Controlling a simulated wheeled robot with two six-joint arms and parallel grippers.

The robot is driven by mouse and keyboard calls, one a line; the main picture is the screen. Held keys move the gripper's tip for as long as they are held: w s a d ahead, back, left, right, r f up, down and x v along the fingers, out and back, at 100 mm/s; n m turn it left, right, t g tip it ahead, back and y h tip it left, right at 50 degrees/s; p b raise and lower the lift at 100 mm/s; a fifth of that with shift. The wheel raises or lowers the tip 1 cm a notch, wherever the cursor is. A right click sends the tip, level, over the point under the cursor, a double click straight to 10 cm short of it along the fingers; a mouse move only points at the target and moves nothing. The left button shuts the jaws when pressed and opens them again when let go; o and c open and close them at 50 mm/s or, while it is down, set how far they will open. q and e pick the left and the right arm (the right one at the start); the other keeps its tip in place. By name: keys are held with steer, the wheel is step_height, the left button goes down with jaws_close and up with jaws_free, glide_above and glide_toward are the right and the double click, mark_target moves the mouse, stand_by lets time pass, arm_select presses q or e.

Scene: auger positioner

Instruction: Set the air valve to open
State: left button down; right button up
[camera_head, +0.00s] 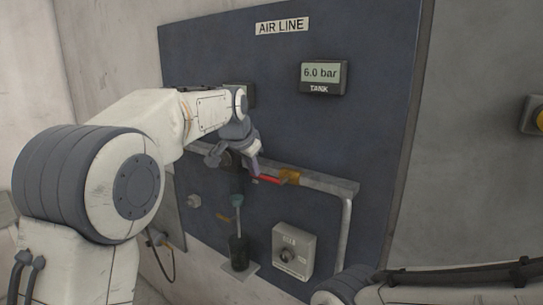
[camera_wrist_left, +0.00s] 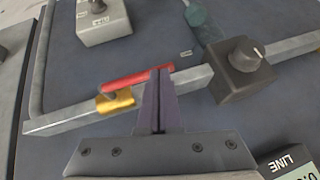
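The air valve has a brass body (camera_head: 290,176) on a grey pipe and a red lever (camera_head: 269,181). In the left wrist view the brass body (camera_wrist_left: 115,101) and red lever (camera_wrist_left: 135,81) show clearly; the lever lies about parallel to the pipe. My left gripper (camera_head: 256,174) is at the lever's free end. In the wrist view its purple fingers (camera_wrist_left: 160,75) are together, with their tips overlapping the lever's end. I cannot tell whether they touch it. My right gripper is out of view; only part of that arm shows at bottom right.
The grey pipe (camera_head: 330,184) crosses the blue panel (camera_head: 380,110). A dark knob block (camera_wrist_left: 240,68) sits on it beside the lever's free end. A grey dial box (camera_head: 293,252) is below, and a teal-topped fitting (camera_head: 237,200) stands lower left. The tank display (camera_head: 323,78) reads 6.0 bar.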

arm_select(q)
steer(key=shift+s+f, duration=0.1)
steer(key=shift+f, duration=0.1)
steer(key=shift+s+d+r, duration=0.2)
steer(key=shift+s+d, duration=0.2)
steer(key=shift+d, duration=0.25)
steer(key=shift+s+r+p, duration=0.1)
steer(key=shift+r+p, duration=0.2)
steer(key=shift+r, duration=0.15)
steer(key=w+a+v, duration=0.1)
steer(key=a+v, duration=0.2)
steer(key=v, duration=0.9)
steer(key=s+d+f+g+b, duration=0.2)
steer(key=s+d+f, duration=0.3)
steer(key=s+f, duration=0.35)
steer(key=s+d+f+g+b, duration=0.2)
steer(key=s+d+f, duration=0.2)
steer(key=s+f, duration=0.5)
steer(key=s+a+f+g+b, duration=0.2)
steer(key=s+a+f+g, duration=0.1)
steer(key=s+f, duration=1.4)
steer(key=shift+s+a+f+y, duration=0.15)
steer(key=shift+s+f+y, duration=0.2)
steer(key=shift+s, duration=0.4)
